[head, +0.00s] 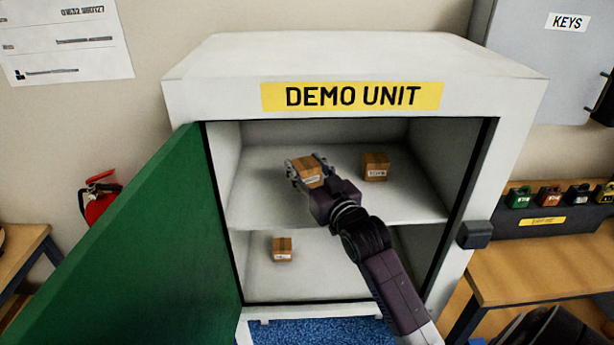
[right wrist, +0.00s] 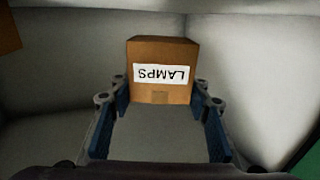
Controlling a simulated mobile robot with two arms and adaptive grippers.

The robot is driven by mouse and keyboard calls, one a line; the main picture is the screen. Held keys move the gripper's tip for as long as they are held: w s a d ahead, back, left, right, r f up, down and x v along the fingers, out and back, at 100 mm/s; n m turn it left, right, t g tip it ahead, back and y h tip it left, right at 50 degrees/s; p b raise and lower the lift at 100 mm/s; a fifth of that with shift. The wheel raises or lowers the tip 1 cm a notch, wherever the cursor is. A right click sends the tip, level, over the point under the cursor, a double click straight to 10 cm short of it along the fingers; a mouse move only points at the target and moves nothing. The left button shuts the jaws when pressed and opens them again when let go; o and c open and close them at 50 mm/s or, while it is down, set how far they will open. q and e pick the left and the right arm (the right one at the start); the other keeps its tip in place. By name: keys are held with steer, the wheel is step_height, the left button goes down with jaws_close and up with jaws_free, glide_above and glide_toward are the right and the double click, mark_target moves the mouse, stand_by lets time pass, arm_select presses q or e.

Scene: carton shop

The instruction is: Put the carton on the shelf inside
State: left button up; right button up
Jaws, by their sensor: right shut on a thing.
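My right gripper (head: 306,164) reaches into the white cabinet (head: 190,95) labelled DEMO UNIT, at its upper shelf (head: 262,205). It is shut on a brown carton (head: 309,173), one finger on each side. In the right wrist view this carton (right wrist: 163,52) shows a LAMPS label upside down, between the blue-padded fingers (right wrist: 162,98). I cannot tell whether its underside touches the shelf. My left gripper is not in view.
A second carton (head: 376,166) stands on the shelf, right of the held one. Another carton (head: 283,249) stands in the lower compartment. The green door (head: 130,250) is open to the left. Bare shelf lies left of the gripper.

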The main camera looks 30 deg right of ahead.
mark_target(310, 185)
steer(key=f, duration=0.3)
steer(key=shift+w, duration=0.3)
steer(key=shift+s+f, duration=0.1)
steer(key=shift+f, duration=0.3)
steer(key=o, duration=0.7)
steer(key=shift+f, duration=0.1)
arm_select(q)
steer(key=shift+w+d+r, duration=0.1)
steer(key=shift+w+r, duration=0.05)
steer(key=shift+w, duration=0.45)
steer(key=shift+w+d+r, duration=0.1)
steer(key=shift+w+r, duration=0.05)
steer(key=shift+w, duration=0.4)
arm_select(e)
steer(key=o, duration=0.5)
steer(key=shift+c, duration=0.2)
steer(key=shift+s, duration=0.1)
